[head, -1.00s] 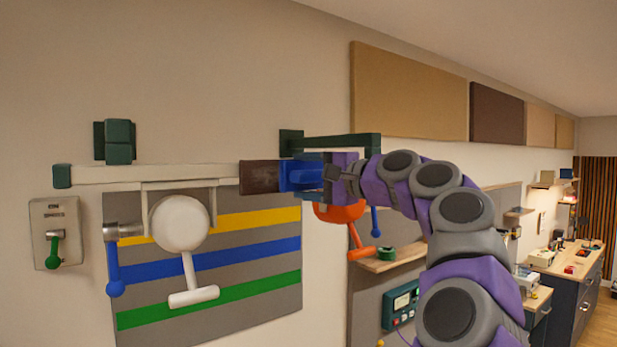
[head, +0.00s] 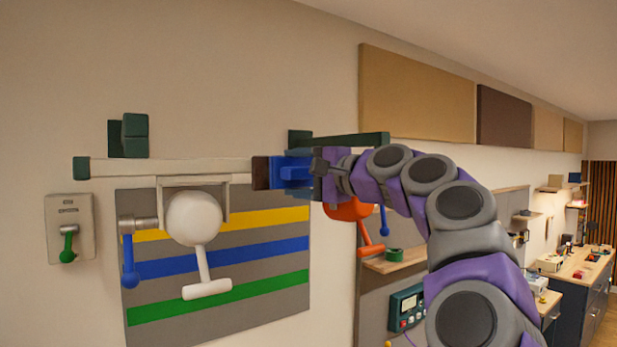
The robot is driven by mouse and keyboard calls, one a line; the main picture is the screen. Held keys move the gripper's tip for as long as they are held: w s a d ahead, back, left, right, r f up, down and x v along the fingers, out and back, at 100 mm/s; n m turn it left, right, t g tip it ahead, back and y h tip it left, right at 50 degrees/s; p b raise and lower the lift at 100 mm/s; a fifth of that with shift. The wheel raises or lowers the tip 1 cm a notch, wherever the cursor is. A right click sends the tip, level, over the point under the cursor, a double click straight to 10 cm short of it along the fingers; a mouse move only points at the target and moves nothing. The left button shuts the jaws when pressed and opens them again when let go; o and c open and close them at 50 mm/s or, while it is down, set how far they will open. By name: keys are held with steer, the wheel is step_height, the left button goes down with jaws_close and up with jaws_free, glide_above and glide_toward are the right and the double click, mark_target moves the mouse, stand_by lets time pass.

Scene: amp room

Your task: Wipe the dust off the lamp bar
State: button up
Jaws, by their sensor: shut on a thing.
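The lamp bar (head: 120,169) is a long pale bar running level along the wall, with a dark green cap at its left end. A dark brown patch (head: 260,173), which looks like the dust, shows on the bar just left of a blue block (head: 292,172). My gripper (head: 318,178) is shut on the blue block and holds it at the bar, over or against its right part. Whether the block touches the bar cannot be told. The bar behind the block and gripper is hidden. A round white lamp (head: 194,219) hangs under the bar.
A dark green bracket (head: 350,140) runs just above my gripper. An orange fixture (head: 349,209) with a handle is below it. A striped panel (head: 240,255) lies behind the white lamp. A switch plate (head: 70,228) with a green lever is at far left.

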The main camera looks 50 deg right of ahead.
mark_target(288, 178)
steer(key=shift+w+a, duration=0.15)
steer(key=shift+a, duration=0.2)
steer(key=shift+w+d+f, duration=0.1)
steer(key=shift+w, duration=0.05)
steer(key=shift+w+d+f, duration=0.1)
steer(key=shift+d+f, duration=0.1)
steer(key=shift+d, duration=0.95)
steer(key=a, duration=0.4)
steer(key=w+a, duration=0.1)
steer(key=a, duration=0.1)
steer(key=shift+a+r, duration=0.25)
steer(key=shift+a, duration=0.05)
steer(key=shift+w+d+f, duration=0.15)
steer(key=shift+w+d, duration=0.1)
steer(key=shift+d, duration=0.35)
steer(key=shift+a, duration=0.95)
steer(key=shift+s+a, duration=0.3)
steer(key=shift+a, duration=0.25)
steer(key=s, duration=0.2)
steer(key=s+d, duration=0.1)
steer(key=s, duration=0.1)
steer(key=shift+s+d, duration=0.2)
steer(key=shift+s, duration=0.05)
steer(key=shift+s+a, duration=0.4)
steer(key=shift+a, duration=0.85)
